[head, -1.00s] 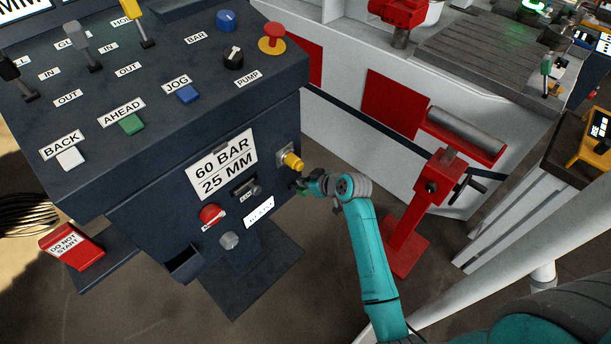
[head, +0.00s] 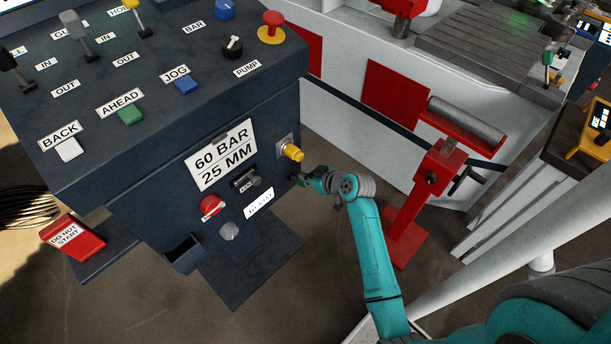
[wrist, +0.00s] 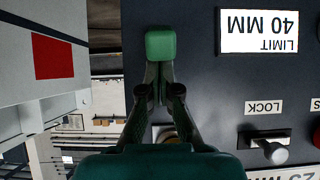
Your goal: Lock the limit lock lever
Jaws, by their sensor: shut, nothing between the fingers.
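The lock lever (head: 246,181) is a small dark slot plate with a grey knob on the front of the dark blue console. In the upside-down wrist view, the lever's pale knob (wrist: 275,153) is at lower right beside a LOCK label (wrist: 263,107). My gripper (head: 300,181) is to the right of the lever, near the console's right front edge, and apart from the lever.
A yellow knob (head: 292,152) sticks out just above my gripper. A red knob (head: 211,206) and a grey knob (head: 228,231) are left of and below the lever. A LIMIT 40 MM label (wrist: 263,30) is nearby. A red stand (head: 412,205) rises to the right.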

